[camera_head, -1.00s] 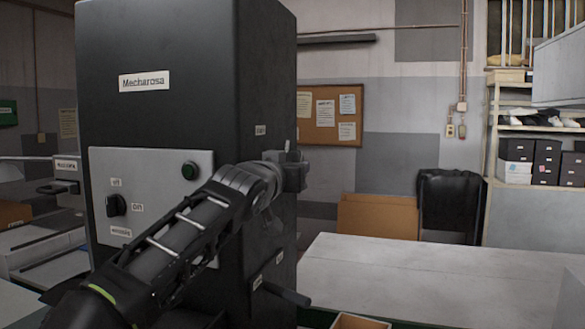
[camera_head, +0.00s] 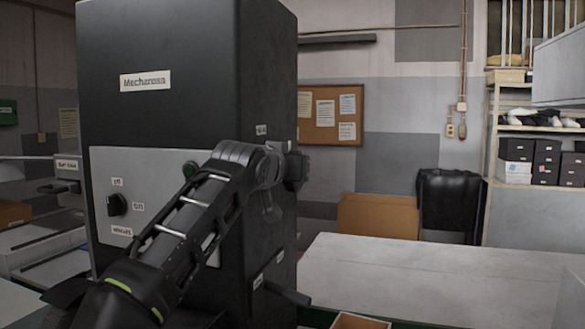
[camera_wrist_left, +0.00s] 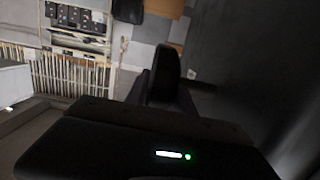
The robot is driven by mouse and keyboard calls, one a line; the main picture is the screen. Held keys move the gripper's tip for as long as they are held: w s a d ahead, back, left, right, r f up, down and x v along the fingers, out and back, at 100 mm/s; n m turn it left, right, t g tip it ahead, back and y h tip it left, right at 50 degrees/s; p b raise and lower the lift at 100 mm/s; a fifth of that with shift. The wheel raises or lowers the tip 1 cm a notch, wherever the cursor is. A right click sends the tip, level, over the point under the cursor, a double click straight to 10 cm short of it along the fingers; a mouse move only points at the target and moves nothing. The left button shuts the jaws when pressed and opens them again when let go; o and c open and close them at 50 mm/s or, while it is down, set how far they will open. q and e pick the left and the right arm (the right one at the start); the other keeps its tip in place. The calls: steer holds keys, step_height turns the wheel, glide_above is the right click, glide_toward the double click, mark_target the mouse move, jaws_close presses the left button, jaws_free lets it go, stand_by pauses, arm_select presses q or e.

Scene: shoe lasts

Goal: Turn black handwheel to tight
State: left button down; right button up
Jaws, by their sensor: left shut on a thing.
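The black handwheel (camera_wrist_left: 166,68) shows edge-on in the left wrist view, with a short dark shaft running right to the machine's dark side wall. My left gripper (camera_wrist_left: 168,94) is shut on its rim, one finger on each face. In the head view my left arm reaches across the machine front, and my left gripper (camera_head: 296,170) is at the machine's right side. There the wheel is mostly hidden behind the wrist, and I cannot read its turn angle. My right gripper is in neither view.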

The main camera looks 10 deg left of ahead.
arm_select(q)
steer(key=shift+a+r, duration=0.1)
steer(key=shift+r, duration=0.2)
steer(key=shift+f+g, duration=0.3)
steer(key=shift+g, duration=0.2)
steer(key=c, duration=1.1)
jaws_free()
steer(key=shift+s+b, duration=0.45)
steer(key=shift+s, duration=0.05)
steer(key=b+v, duration=0.2)
steer(key=v, duration=0.4)
steer(key=shift+s+a+r+b, duration=0.1)
steer(key=shift+s+r+b, duration=0.15)
steer(key=shift+s+b, duration=0.15)
